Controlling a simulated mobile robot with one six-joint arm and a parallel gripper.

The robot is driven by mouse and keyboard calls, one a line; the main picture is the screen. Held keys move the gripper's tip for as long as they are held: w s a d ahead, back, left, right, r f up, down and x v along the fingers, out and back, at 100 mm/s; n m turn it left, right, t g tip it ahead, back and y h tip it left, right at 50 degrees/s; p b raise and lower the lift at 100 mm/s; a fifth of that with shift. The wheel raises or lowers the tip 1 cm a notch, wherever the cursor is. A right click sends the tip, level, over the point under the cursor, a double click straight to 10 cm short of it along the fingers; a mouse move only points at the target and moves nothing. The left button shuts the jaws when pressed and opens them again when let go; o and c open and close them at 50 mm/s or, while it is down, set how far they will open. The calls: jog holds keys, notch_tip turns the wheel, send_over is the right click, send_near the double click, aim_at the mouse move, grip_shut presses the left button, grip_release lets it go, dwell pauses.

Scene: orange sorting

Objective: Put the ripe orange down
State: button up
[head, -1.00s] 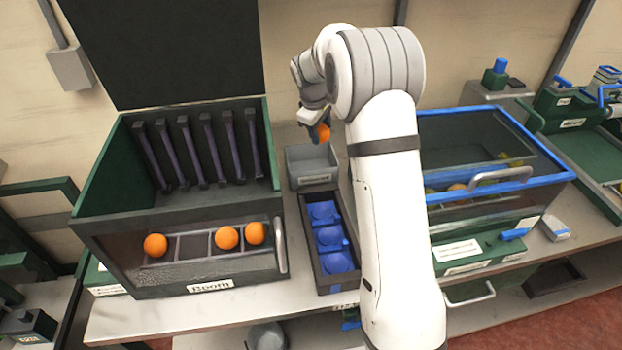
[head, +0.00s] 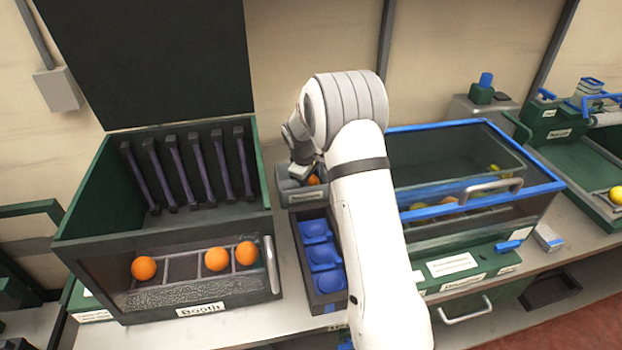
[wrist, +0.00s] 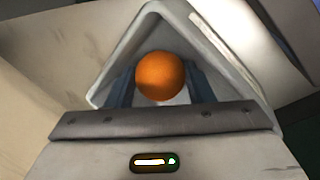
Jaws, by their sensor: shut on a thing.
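The ripe orange (wrist: 160,76) is between the fingers of my gripper (wrist: 160,88) in the wrist view. My gripper is shut on it. In the head view the orange (head: 313,180) shows as a small patch at the grey bin (head: 303,196), partly hidden by my arm. In the wrist view the bin's pale rim (wrist: 215,50) surrounds the orange on the far side. The orange is at or inside the bin's opening; I cannot tell whether it touches the bottom.
The dark booth (head: 165,292) at the left holds several oranges in a slotted row. A tray of blue cups (head: 322,312) stands in front of the bin. A blue-rimmed glass case (head: 540,190) stands to the right, with a yellow fruit (head: 616,196) beyond it.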

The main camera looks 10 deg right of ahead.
jog(key=o, duration=0.7)
jog(key=shift+o, duration=0.2)
jog(key=s+a+r+m, duration=0.1)
jog(key=s+r, duration=0.4)
jog(key=r, duration=0.3)
jog(key=s+a+r+m, duration=0.1)
jog(key=s+r, duration=0.3)
jog(key=r, duration=0.4)
jog(key=s+r+m+y, duration=0.1)
jog(key=s+m, duration=0.6)
jog(key=s, duration=2.3)
jog(key=shift+r+y+b, duration=0.3)
jog(key=shift+y+b, duration=0.1)
jog(key=shift+y, duration=0.2)
